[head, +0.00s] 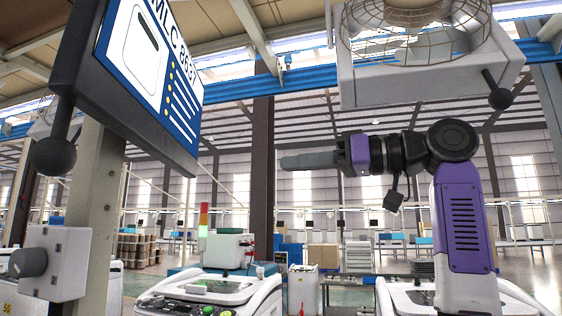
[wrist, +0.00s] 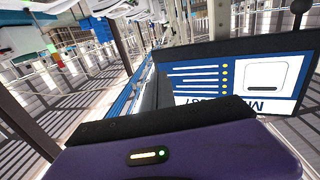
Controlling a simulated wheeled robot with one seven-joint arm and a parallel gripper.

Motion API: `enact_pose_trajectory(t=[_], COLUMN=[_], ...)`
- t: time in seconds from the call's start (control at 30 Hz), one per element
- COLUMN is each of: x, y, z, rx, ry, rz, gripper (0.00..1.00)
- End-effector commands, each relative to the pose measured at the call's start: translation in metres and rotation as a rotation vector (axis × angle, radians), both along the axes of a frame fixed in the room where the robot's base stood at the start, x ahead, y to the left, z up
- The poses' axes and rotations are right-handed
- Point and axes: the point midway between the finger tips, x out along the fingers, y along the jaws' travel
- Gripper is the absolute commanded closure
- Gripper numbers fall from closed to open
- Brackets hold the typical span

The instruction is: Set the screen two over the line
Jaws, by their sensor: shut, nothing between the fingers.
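A dark-framed screen (head: 140,75) with a white and blue face marked "MLC" hangs tilted at the upper left in the head view. A black ball handle (head: 54,156) hangs from its lower left. The screen also shows upside down at the right in the wrist view (wrist: 205,83). My gripper (head: 284,162) points left in the head view, shut and empty, below and to the right of the screen and apart from it. I cannot make out the line.
A pale box (head: 425,83) with a wire cage and a black ball handle (head: 501,98) hangs above my arm. A post (head: 97,200) with a grey knob box (head: 48,262) stands at the left. A white machine (head: 210,290) with a signal light (head: 203,225) stands below. Open air surrounds my gripper.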

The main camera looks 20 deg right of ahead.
Motion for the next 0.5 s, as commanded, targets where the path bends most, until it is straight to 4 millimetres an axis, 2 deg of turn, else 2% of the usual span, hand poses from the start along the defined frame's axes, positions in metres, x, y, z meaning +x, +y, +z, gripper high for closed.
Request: enact_pose_trajectory(t=[0.5], x=[0.066], y=[0.073], z=[0.004], rx=[0.001], ry=[0.001], rz=[0.001], gripper=[1.0])
